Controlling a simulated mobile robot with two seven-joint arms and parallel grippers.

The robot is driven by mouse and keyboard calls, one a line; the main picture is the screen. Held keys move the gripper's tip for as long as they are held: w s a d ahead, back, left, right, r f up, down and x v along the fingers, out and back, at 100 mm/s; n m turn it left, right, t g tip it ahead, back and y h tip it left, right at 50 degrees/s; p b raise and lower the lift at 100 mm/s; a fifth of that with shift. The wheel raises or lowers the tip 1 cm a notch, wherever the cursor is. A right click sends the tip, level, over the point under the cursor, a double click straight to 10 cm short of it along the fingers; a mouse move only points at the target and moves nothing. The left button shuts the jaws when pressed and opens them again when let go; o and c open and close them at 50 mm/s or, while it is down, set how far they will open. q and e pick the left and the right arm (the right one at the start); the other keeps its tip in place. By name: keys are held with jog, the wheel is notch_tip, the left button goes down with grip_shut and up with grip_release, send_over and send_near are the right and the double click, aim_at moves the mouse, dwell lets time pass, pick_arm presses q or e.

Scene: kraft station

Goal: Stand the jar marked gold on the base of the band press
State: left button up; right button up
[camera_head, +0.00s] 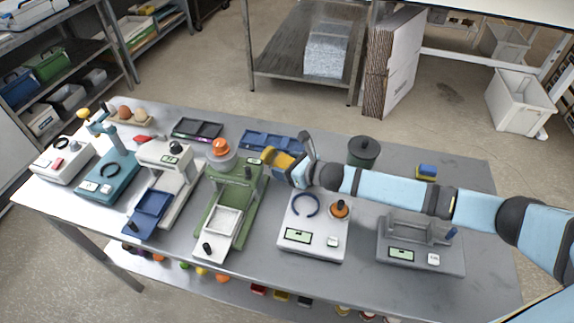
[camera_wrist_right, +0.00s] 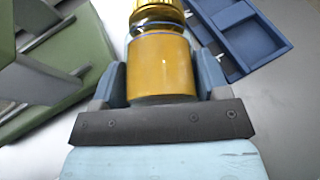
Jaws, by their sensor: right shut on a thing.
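The gold jar (camera_wrist_right: 162,62) is between the two blue fingers of my right gripper in the right wrist view, with its ribbed gold lid at the top of that picture. In the head view the gold jar (camera_head: 268,154) is at the end of my right arm. My right gripper (camera_head: 285,162) is shut on it, over the back of the table beside the green press (camera_head: 216,210). I cannot tell for certain which machine is the band press. The white machine with a blue open ring (camera_head: 315,235) stands just in front of my right gripper. My left gripper is not in view.
Other machines stand along the table: a cream press (camera_head: 178,155), a teal one (camera_head: 107,172), a white one (camera_head: 60,160) and a grey one (camera_head: 415,240). A blue tray (camera_wrist_right: 228,35) lies behind the gripper. A dark green pot (camera_head: 363,150) stands at the back.

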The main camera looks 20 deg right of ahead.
jog(key=shift+f, duration=0.1)
jog(key=o, duration=1.3)
jog(key=shift+c, duration=0.2)
